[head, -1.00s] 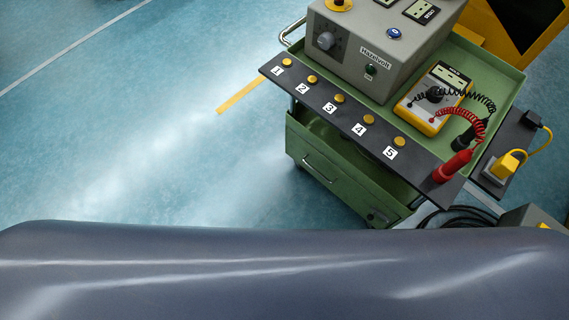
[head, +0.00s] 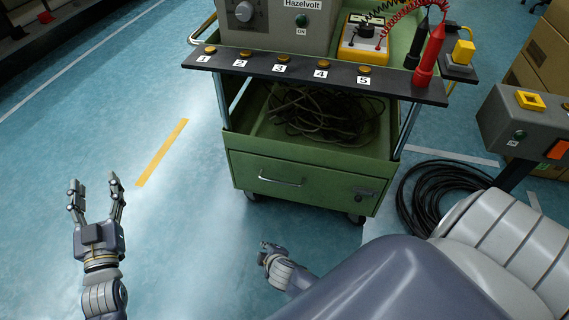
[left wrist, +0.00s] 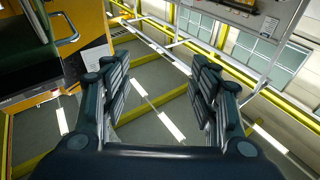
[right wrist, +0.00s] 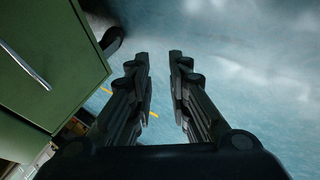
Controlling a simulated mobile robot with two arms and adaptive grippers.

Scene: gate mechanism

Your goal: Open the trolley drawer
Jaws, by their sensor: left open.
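The green trolley (head: 390,145) stands upright in the middle of the head view. The drawer front looks flush with the body. My left gripper (head: 94,188) is open and empty, left of the trolley over the floor. My right gripper (head: 266,248) is in front of and below the drawer, apart from it. In the right wrist view its fingers (right wrist: 160,55) are parted and empty, with the drawer handle (right wrist: 25,65) to their left.
A black strip with numbered buttons (head: 282,66) runs along the trolley's top front edge. Coiled cable (head: 325,112) lies on the shelf above the drawer. A grey control box (head: 515,125) and black hose (head: 430,195) are at the right. Floor left of the trolley is clear.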

